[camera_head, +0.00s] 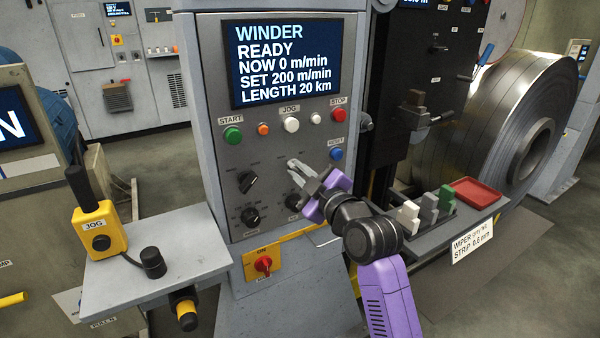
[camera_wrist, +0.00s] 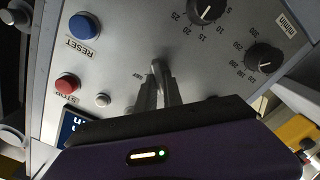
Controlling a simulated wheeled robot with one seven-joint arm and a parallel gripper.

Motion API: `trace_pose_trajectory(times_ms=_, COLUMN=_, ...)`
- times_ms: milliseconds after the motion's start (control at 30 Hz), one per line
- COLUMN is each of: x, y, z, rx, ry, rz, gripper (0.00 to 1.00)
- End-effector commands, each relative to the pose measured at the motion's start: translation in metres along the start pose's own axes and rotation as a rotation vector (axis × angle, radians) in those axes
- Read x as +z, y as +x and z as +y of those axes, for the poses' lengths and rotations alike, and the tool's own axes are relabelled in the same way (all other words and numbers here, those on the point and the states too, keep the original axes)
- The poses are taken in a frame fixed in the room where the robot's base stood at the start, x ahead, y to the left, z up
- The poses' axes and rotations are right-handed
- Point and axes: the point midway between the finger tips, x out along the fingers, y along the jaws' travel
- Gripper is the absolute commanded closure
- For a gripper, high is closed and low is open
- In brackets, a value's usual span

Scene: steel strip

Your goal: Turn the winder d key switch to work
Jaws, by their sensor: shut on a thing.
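The winder panel (camera_head: 215,100) is a grey upright face with a display reading WINDER READY. My gripper (camera_head: 297,166) reaches it from the lower right, below the white JOG button. Its two pale fingers are close together at the panel face. In the wrist view, my gripper (camera_wrist: 160,82) points at the same spot, shut on the key of the key switch. The fingers hide nearly all of the key and switch, so its setting cannot be read. Small labels stand on either side of the fingertips, too small to read.
Black knobs (camera_head: 247,182) sit left of my gripper, with another (camera_head: 293,202) just below it. The red STOP button (camera_head: 339,115) and blue RESET button (camera_head: 336,154) are above right. A shelf with a red tray (camera_head: 476,193) juts out at right; a yellow JOG pendant (camera_head: 100,228) stands at left.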

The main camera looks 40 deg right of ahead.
Motion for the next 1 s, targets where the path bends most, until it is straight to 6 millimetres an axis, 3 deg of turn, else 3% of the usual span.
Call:
trace_pose_trajectory(times_ms=67, x=0.001, y=0.000, z=-0.001, rx=-0.001, ry=-0.002, rz=-0.002, gripper=1.00)
trace_pose_trajectory(times_ms=100, x=0.001, y=0.000, z=-0.001, rx=-0.001, ry=-0.002, rz=-0.002, gripper=0.83)
trace_pose_trajectory(times_ms=200, x=0.001, y=0.000, z=-0.001, rx=-0.001, ry=-0.002, rz=-0.001, gripper=0.67)
trace_pose_trajectory(times_ms=567, x=0.001, y=-0.004, z=-0.001, rx=0.000, ry=0.000, rz=-0.001, gripper=0.67)
trace_pose_trajectory(times_ms=1000, x=0.002, y=-0.067, z=-0.001, rx=-0.001, ry=-0.001, rz=-0.002, gripper=0.67)
